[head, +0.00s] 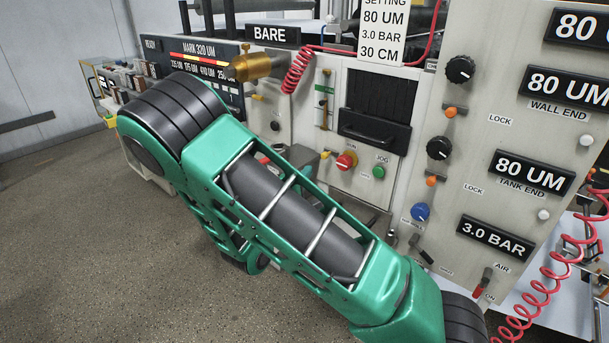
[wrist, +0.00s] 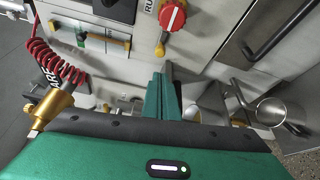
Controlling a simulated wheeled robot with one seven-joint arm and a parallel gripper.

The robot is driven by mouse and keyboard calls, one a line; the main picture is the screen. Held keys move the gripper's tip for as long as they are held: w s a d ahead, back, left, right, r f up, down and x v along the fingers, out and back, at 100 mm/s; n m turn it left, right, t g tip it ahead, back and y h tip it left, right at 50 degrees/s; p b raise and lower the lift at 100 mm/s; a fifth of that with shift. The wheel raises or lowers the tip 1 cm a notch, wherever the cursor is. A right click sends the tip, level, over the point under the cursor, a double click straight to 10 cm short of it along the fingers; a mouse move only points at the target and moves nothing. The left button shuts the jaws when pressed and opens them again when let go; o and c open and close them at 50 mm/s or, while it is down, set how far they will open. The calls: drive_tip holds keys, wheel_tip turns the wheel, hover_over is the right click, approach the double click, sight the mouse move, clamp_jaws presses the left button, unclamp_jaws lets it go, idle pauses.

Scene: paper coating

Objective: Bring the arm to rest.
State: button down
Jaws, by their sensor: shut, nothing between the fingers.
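My gripper (wrist: 165,78) shows in the wrist view as green fingers pressed together, shut and empty. In the head view my green and black arm (head: 292,212) is bent and runs from upper left to lower right across the picture.
The machine's control panel (head: 490,110) fills the right, with knobs and displays. A brass nozzle (head: 255,67) with a red coiled hose (head: 298,70) sits behind my arm. A metal cup (wrist: 282,112) stands right of my gripper. Open floor (head: 70,250) lies at left.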

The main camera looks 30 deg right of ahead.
drive_tip(key=s+d+f+m+g+y, duration=0.1)
drive_tip(key=s+d+m+g+y, duration=0.1)
drive_tip(key=s+d+m+g, duration=1.2)
drive_tip(key=s+a+r+m+y, duration=0.1)
drive_tip(key=s+a+r+y, duration=0.2)
drive_tip(key=s, duration=0.9)
drive_tip(key=s+a+r+m+t+y, duration=0.1)
drive_tip(key=s+a+r+y, duration=0.3)
drive_tip(key=s, duration=0.9)
drive_tip(key=a+m+y, duration=0.1)
drive_tip(key=a+y, duration=0.2)
drive_tip(key=shift+w+d+f, duration=0.1)
drive_tip(key=shift+w+f, duration=0.15)
drive_tip(key=shift+w, duration=0.3)
